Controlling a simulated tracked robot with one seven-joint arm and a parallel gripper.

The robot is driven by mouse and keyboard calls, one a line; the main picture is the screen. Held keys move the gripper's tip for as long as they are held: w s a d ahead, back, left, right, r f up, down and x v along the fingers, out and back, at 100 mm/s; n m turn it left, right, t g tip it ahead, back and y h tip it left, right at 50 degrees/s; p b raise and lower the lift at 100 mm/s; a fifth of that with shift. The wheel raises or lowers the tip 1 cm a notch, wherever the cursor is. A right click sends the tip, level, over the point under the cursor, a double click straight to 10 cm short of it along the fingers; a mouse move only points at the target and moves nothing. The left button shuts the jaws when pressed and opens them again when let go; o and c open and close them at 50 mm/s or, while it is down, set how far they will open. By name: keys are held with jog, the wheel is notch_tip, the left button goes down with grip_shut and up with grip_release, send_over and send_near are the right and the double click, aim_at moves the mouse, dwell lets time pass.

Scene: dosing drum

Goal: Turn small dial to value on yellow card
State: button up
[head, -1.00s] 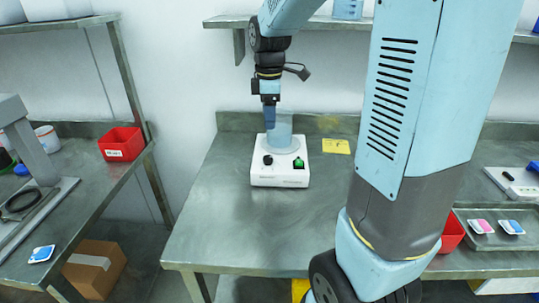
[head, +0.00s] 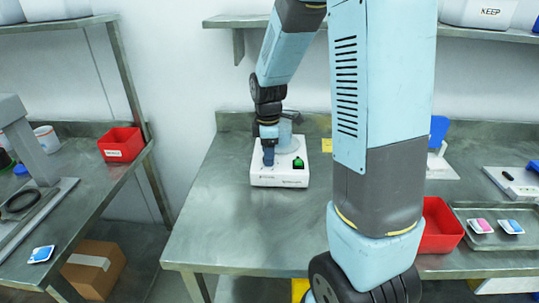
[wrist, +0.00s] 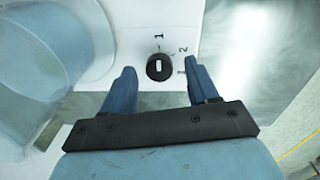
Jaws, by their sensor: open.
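The small dial (wrist: 158,67) is a black round knob with a white mark, on a white machine (head: 280,178). Numerals 1, 2 and 3 stand around it in the wrist view; the white mark lies roughly in line with the 1. My gripper (wrist: 161,72) is open, with one blue finger on each side of the dial; I cannot tell whether they touch it. In the head view my gripper (head: 268,157) is over the machine's left front and hides the dial.
A green switch (head: 298,163) sits right of the dial, and a translucent drum (head: 286,138) stands behind it. A red bin (head: 440,226) and a metal tray (head: 480,243) with small packs are at right. The bench's front left is clear.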

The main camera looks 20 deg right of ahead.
jog(key=shift+f, duration=0.6)
jog(key=shift+c, duration=0.3)
